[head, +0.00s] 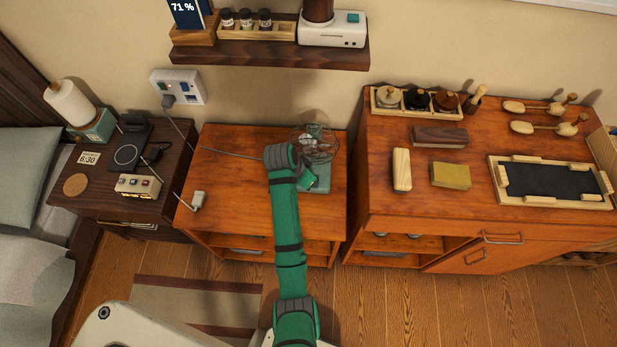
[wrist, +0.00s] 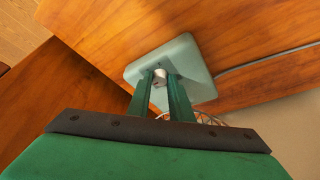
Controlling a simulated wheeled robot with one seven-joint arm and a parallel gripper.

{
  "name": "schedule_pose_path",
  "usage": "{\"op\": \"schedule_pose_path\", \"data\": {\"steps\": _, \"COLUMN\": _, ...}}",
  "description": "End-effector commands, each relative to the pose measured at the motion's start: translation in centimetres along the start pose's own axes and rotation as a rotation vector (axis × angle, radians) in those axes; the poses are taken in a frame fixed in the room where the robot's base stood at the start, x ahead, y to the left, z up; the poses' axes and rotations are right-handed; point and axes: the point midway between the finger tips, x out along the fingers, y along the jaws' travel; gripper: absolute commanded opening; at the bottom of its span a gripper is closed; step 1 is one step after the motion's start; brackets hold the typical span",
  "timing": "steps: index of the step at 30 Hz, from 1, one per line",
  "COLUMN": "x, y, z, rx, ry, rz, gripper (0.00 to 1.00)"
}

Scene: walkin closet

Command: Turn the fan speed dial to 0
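A fan with a wire cage (head: 316,143) stands on a pale green base (head: 318,190) on the wooden side table. My arm reaches over the table, with my gripper (head: 309,180) just in front of the fan. In the wrist view, the square fan base (wrist: 190,50) lies under my gripper (wrist: 160,75). A small pale speed dial (wrist: 160,76) shows between the two green fingertips. The fingers are apart, one on each side of the dial; whether they touch it is unclear. The dial's setting is too small to read, and it is hidden in the head view.
A wooden cabinet (head: 390,205) with brushes and blocks stands to the right. A wall shelf (head: 270,53) hangs behind. The left part of the side table (head: 235,175) is mostly clear, with a cord across it.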

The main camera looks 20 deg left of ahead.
Motion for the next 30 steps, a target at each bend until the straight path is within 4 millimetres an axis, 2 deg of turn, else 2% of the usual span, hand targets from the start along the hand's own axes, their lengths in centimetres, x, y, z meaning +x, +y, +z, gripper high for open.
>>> {"op": "schedule_pose_path", "data": {"steps": 14, "x": -0.01, "y": 0.15, "z": 0.03, "rx": -0.062, "ry": -0.001, "rz": -0.026, "gripper": 0.00}}
{"op": "schedule_pose_path", "data": {"steps": 30, "x": 0.03, "y": 0.69, "z": -0.20, "rx": -0.475, "ry": 0.001, "rz": -0.198, "gripper": 0.00}}
